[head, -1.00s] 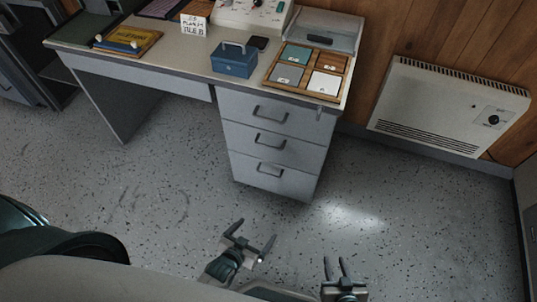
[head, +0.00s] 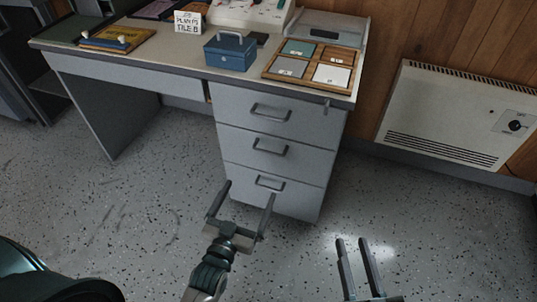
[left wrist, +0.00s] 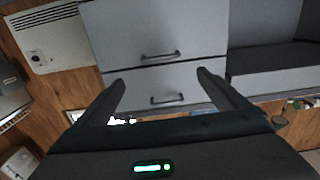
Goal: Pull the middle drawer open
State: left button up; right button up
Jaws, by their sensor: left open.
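The grey desk pedestal has three drawers, all flush and shut. The middle drawer (head: 300,163) has a dark bar handle (head: 271,146). In the left wrist view, which looks upside down, the middle drawer (left wrist: 120,30) and its handle (left wrist: 158,57) show above the top drawer's. My left gripper (head: 248,191) is open and empty, its fingers pointing at the pedestal; in the head view they overlap the bottom drawer's lower left part. It touches no handle that I can see. My right gripper (head: 352,240) is open and empty, low and right of the pedestal.
The desktop holds a blue cash box (head: 230,52), a wooden tray (head: 309,85) with coloured squares, and a sign (head: 188,22). A key or small lock hangs at the top drawer's right. A wall heater (head: 455,115) stands right. The speckled floor before the drawers is clear.

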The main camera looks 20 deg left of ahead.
pick_arm(q)
jog(key=shift+w, duration=0.15)
jog(key=b, duration=0.3)
send_near(268, 153)
jog(key=w, duration=0.9)
jog(key=shift+w+d+f, duration=0.1)
jog(key=shift+w+d, duration=0.05)
jog(key=shift+w, duration=0.65)
pick_arm(e)
jog(key=s+r+t+y, duration=0.2)
jog(key=r+t, duration=0.3)
jog(key=r, duration=0.4)
jog(key=shift+s+a+t, duration=0.3)
jog(key=shift+s, duration=0.45)
pick_arm(q)
jog(key=shift+c, duration=0.6)
jog(key=shift+s, duration=0.1)
jog(key=c, duration=1.1)
pick_arm(e)
jog(key=shift+f, duration=0.1)
